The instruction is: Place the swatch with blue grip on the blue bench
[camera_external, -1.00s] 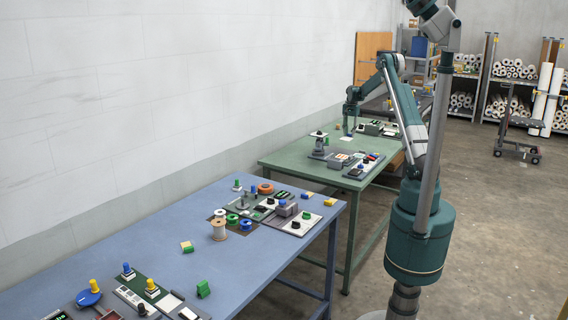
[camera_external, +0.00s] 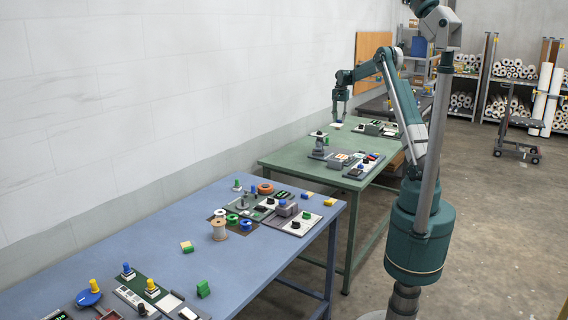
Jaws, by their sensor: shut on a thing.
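My gripper (camera_external: 338,115) is above the far left part of the green bench (camera_external: 285,158), pointing down. It is shut on a small pale swatch (camera_external: 336,125), which hangs below the fingers, clear of the bench top. The swatch's grip is hidden between the fingers and too small to make out now. The blue bench (camera_external: 130,248) is in the foreground at left, nearer the camera than my gripper.
On the blue bench stand a thread spool (camera_external: 218,230), a green block (camera_external: 203,289), a yellow-green block (camera_external: 187,247) and a cluster of devices (camera_external: 286,209). Its middle has bare areas. A dark stamp-like device (camera_external: 318,146) stands on the green bench. A wall runs along the left.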

